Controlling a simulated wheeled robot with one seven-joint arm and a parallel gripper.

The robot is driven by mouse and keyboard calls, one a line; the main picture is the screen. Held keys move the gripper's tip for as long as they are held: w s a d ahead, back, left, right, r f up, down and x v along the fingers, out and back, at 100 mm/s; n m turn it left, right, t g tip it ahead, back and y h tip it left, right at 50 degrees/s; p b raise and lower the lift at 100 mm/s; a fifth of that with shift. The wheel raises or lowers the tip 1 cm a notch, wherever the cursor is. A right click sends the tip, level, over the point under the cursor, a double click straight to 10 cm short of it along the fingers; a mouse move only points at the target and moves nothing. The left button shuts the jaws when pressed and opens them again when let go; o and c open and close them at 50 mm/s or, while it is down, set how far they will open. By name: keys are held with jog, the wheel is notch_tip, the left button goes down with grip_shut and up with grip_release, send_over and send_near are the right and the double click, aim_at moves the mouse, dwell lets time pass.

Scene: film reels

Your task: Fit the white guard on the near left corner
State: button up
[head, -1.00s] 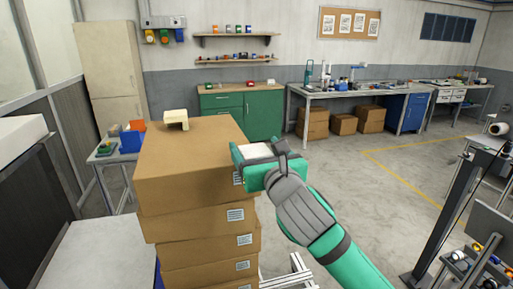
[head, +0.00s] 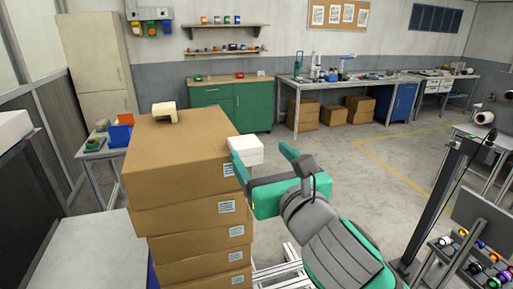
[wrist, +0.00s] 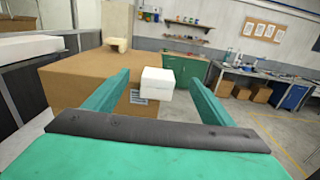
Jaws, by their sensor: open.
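The white guard (head: 247,150) is a small blocky piece at the near right corner of the top cardboard box (head: 175,150). In the wrist view the guard (wrist: 157,83) appears between and beyond my fingertips, against the box's corner; how it seats there is partly hidden. My gripper (head: 262,152) is open and empty, with a finger to each side of the guard and a gap to it. A cream guard (head: 165,112) sits at the far edge of the box top. The box's near left corner (head: 126,178) is bare.
The top box rests on a stack of several slightly offset boxes (head: 205,245). A pale table (head: 95,250) stands left of the stack, and a small table with bins (head: 120,133) behind it.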

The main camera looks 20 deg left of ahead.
jog(key=shift+s+d, duration=0.2)
jog(key=shift+s, duration=0.1)
